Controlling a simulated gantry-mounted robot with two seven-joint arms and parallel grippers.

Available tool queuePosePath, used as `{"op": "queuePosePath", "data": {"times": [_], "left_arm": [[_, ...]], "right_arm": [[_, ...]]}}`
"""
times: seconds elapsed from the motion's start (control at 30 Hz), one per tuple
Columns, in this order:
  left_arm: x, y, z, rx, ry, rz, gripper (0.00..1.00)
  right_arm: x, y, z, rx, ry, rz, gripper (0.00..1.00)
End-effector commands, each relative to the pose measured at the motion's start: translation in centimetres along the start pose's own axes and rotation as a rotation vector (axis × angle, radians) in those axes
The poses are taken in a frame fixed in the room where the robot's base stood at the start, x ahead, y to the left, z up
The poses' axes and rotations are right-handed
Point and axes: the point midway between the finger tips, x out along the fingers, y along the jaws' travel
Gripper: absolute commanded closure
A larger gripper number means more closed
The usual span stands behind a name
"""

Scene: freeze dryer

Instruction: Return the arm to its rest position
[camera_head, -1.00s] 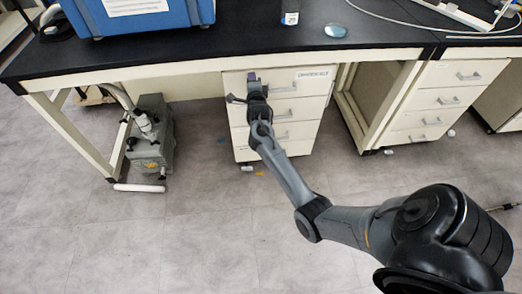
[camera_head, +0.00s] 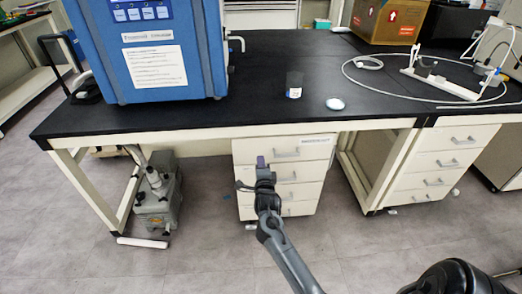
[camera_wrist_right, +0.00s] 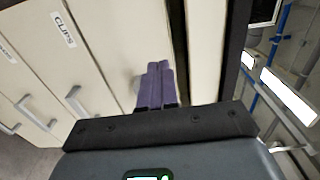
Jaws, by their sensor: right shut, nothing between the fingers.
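My right gripper (camera_head: 261,162) is in front of the white drawer cabinet (camera_head: 308,150) under the black bench. Its purple fingers are together and hold nothing; they also show in the right wrist view (camera_wrist_right: 155,85), close in front of a cabinet face. In the head view my right arm (camera_head: 283,250) reaches up from the bottom edge, below the level of the bench top. My left gripper is not in view.
A grey pump (camera_head: 158,195) stands on the floor at left. Open floor lies in front.

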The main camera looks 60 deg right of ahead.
Motion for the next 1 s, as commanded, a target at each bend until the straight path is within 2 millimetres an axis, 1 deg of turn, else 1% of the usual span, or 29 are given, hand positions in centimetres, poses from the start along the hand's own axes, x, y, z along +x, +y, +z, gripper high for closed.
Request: {"op": "queuePosePath", "data": {"times": [0.03, 0.2, 0.3, 0.47, 0.57, 0.67, 0.7, 0.77, 0.83, 0.87, 0.93, 0.97, 1.0], "left_arm": [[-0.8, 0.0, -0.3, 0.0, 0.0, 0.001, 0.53], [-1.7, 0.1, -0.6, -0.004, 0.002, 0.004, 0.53], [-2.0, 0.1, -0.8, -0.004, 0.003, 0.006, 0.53], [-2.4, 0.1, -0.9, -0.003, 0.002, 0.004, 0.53], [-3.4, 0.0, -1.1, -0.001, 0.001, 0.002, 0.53], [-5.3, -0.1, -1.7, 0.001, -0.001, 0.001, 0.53], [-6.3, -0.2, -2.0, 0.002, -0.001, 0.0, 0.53], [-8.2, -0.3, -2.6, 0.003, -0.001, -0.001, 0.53], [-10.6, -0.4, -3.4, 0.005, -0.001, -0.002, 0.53], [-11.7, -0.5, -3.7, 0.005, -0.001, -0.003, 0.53], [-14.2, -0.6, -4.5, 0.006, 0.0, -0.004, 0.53], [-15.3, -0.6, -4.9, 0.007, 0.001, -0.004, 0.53], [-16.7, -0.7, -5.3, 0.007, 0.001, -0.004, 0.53]], "right_arm": [[-1.0, -0.4, 0.0, 0.0, 0.0, 0.001, 1.0], [-3.4, -0.3, 0.0, 0.0, 0.0, -0.001, 1.0], [-4.2, -0.2, 0.0, 0.0, 0.0, -0.001, 1.0], [-5.0, -0.1, -0.1, -0.004, 0.0, 0.001, 1.0], [-5.5, -0.2, -0.8, -0.023, 0.001, 0.014, 1.0], [-6.4, -0.3, -2.1, -0.071, -0.007, 0.036, 1.0], [-7.0, -0.7, -2.5, -0.096, -0.018, 0.042, 1.0], [-8.0, -2.1, -2.8, -0.135, -0.045, 0.038, 1.0], [-9.6, -4.6, -2.6, -0.179, -0.1, 0.028, 1.0], [-10.4, -5.7, -2.3, -0.199, -0.134, 0.033, 1.0], [-12.9, -8.0, -0.9, -0.273, -0.235, 0.072, 1.0], [-14.2, -8.8, -0.1, -0.32, -0.288, 0.098, 1.0], [-16.2, -9.9, 1.0, -0.393, -0.364, 0.136, 1.0]]}}
